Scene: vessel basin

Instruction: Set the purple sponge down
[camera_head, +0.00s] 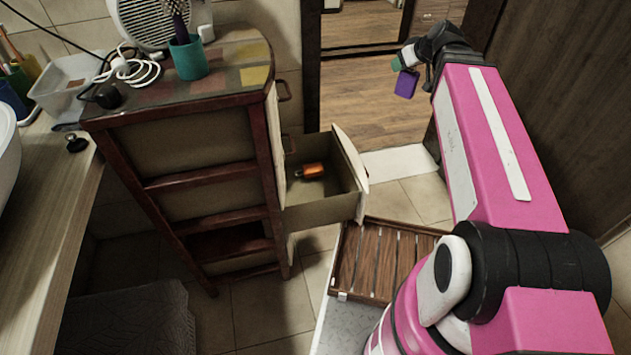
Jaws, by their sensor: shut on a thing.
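The purple sponge (406,83) is a small purple block held up in the air, near the top of the view, in front of the doorway. My gripper (409,66) is at the end of my pink arm and is shut on the sponge. A small green patch shows beside the gripper's tip; I cannot tell what it is. The jaws are small and partly hidden by the wrist.
A wooden cabinet (190,130) stands left of centre with its drawer (325,210) pulled open, an orange object (313,170) inside. A teal cup (188,58) and a fan (150,22) stand on top. A slatted wooden mat (375,262) lies on the floor.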

